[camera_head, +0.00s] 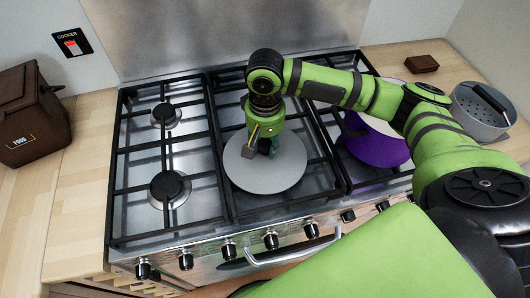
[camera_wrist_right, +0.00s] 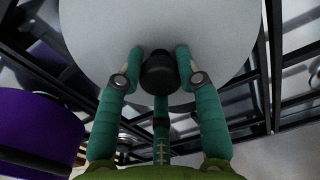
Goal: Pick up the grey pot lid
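The grey pot lid (camera_head: 265,174) is a flat round disc over the middle of the cooker. Its underside is hidden, so I cannot tell what it rests on. In the right wrist view the pale lid (camera_wrist_right: 100,25) fills the top, with its black knob (camera_wrist_right: 158,73) near the centre. My right gripper (camera_head: 262,150) points down over the lid. Its teal fingers (camera_wrist_right: 159,62) stand on both sides of the knob, with a third finger below it in the picture. Whether they press on the knob is not clear. My left gripper is not in view.
A purple pot (camera_head: 375,142) with a pale top stands to the right, partly behind my arm. Black grates (camera_head: 118,165) cover the hob. A brown food bin (camera_head: 32,117) is at the left; a grey colander (camera_head: 482,110) and small brown block (camera_head: 421,63) are at the right.

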